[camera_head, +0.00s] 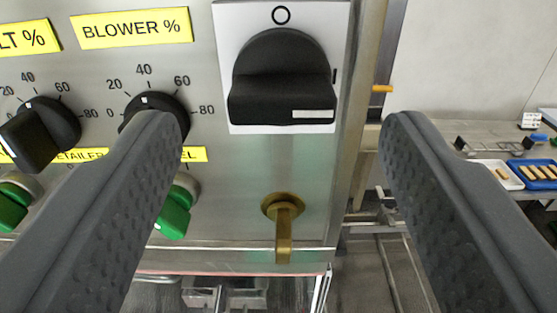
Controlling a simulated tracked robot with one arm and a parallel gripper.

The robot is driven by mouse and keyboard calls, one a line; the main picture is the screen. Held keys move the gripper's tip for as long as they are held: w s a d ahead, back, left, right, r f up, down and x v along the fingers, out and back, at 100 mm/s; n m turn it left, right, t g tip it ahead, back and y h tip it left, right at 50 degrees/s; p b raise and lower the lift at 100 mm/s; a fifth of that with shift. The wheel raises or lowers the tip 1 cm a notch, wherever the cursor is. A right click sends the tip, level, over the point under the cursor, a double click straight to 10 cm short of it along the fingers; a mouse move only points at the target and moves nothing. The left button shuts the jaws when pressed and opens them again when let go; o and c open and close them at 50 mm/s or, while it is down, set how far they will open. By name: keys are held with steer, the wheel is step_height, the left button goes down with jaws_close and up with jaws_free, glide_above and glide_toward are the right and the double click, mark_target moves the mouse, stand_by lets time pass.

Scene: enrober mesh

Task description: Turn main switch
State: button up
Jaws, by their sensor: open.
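The main switch (282,80) is a large black rotary handle on a white square plate (235,15) at the top middle of the panel. A circle mark shows above it, and a short black line mark is at its right. Its grip bar lies horizontal, with a white stripe at the bar's right end. My gripper (275,125) is open, with one dark grey finger at the left and one at the right. The switch shows between the fingertips, and nothing is held. I cannot tell how far the fingertips are from the panel.
A brass key-like lever (283,225) sticks out below the switch. Left are a blower knob (150,105), another black knob (40,130) and green switches (174,212). The panel's edge (360,110) is right of the switch. Beyond are a bench and a blue tray (520,181).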

steer(key=s+b, duration=0.1)
steer(key=s, duration=0.9)
steer(key=shift+f, duration=0.1)
steer(key=s+f+g+b, duration=0.2)
steer(key=s+f, duration=0.5)
steer(key=s, duration=0.4)
steer(key=shift+s+a+f+g+b, duration=0.2)
steer(key=shift+a+f+g+b, duration=0.1)
steer(key=shift+b, duration=0.6)
